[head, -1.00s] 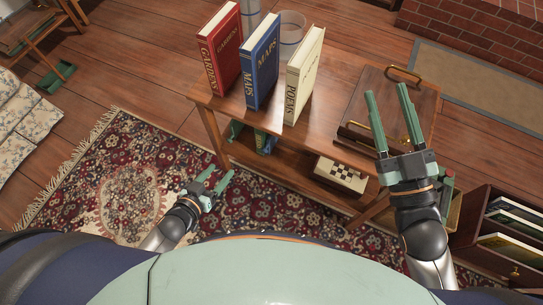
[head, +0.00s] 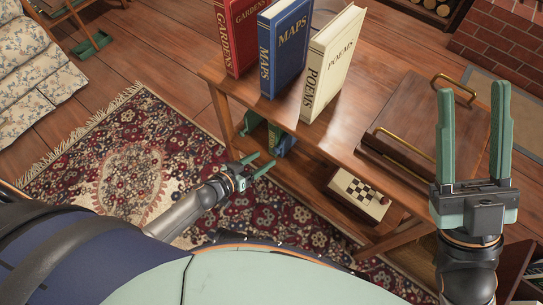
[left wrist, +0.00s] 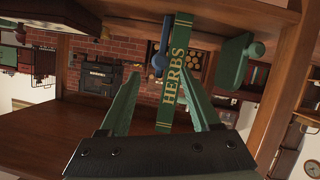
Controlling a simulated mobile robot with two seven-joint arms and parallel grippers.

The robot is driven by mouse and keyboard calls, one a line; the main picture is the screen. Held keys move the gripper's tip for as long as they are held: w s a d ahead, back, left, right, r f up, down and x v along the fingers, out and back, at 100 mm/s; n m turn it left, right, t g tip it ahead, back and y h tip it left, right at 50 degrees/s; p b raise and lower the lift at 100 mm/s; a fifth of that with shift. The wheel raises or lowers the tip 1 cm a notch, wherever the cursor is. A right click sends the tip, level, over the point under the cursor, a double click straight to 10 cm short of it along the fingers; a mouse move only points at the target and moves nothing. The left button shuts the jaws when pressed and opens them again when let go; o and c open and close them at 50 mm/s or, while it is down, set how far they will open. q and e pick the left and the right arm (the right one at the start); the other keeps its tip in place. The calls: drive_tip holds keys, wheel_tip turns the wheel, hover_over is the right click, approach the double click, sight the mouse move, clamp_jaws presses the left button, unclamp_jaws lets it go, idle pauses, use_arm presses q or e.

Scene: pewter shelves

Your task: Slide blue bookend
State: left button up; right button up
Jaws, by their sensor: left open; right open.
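A blue bookend (left wrist: 158,62) with a round knob shows in the left wrist view, on the left side of an upright green book marked HERBS (left wrist: 174,80). The book hides part of it. A green bookend (left wrist: 235,60) stands to the book's right. In the head view a green piece (head: 250,122) and a small blue piece (head: 281,141) show under the tabletop; I cannot tell clearly which part the blue piece is. My left gripper (head: 266,160) is open at the lower shelf's front, its fingers pointing toward the book, apart from it. My right gripper (head: 473,90) is open and empty, over the table's right part.
Books marked GARDENS (head: 238,40), MAPS (head: 284,48) and POEMS (head: 333,62) stand on the tabletop above. A wooden case (head: 405,145) with brass handles lies to their right. A chess box (head: 357,194) is on the lower shelf. The patterned rug (head: 140,165) is clear.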

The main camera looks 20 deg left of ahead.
sight(275, 152)
use_arm(q)
drive_tip(key=b+x, duration=0.1)
drive_tip(key=x, duration=0.4)
drive_tip(key=shift+w+b, duration=0.1)
drive_tip(key=shift+b, duration=0.3)
clamp_jaws()
idle(1.0)
